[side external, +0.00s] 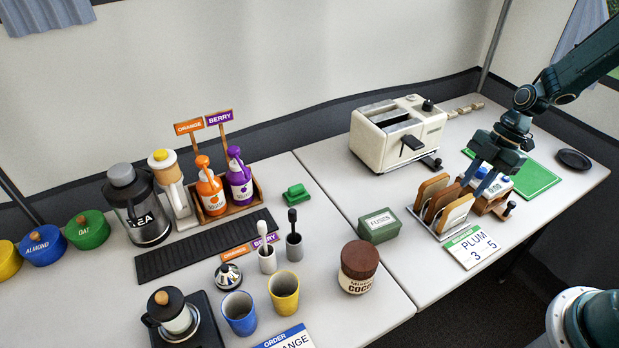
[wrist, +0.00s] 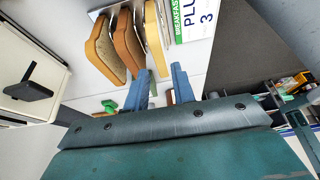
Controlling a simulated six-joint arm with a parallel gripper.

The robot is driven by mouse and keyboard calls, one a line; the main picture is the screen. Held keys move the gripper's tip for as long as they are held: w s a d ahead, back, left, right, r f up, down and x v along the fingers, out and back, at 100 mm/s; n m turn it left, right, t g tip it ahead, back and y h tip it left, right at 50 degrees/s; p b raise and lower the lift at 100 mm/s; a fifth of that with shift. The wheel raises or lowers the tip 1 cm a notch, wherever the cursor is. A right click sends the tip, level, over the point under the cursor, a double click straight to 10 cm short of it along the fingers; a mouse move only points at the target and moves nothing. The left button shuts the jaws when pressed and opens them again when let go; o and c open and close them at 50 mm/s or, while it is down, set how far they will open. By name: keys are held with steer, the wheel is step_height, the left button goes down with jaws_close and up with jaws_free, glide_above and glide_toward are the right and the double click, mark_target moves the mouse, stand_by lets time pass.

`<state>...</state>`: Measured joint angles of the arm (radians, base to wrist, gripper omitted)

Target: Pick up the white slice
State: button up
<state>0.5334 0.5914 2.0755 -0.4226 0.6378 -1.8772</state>
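The palest slice (side external: 457,213), cream-white with a tan crust, stands tilted at the front of a metal toast rack (side external: 436,230). Browner slices (side external: 431,190) stand behind it in the rack. In the wrist view the pale slice (wrist: 153,30) is the one closest to the card, beside two browner slices (wrist: 126,45). My gripper (side external: 478,181) is just beyond the rack at the right, pointing down. In the wrist view its two blue fingers (wrist: 160,72) are apart, with the pale slice's end lying ahead between them. Whether the fingers touch any slice cannot be told.
A PLUM card (side external: 474,246) lies in front of the rack. A green fuses box (side external: 379,225) stands left of it and a cream toaster (side external: 392,132) behind. A wooden holder (side external: 493,200) with blue-capped items is close on the gripper's right. A green mat (side external: 530,178) lies beyond.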

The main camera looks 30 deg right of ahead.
mark_target(463, 200)
steer(key=shift+a+f, duration=0.2)
steer(key=shift+f, duration=0.2)
steer(key=shift+x, duration=2.6)
steer(key=shift+f, duration=0.25)
steer(key=c, duration=0.5)
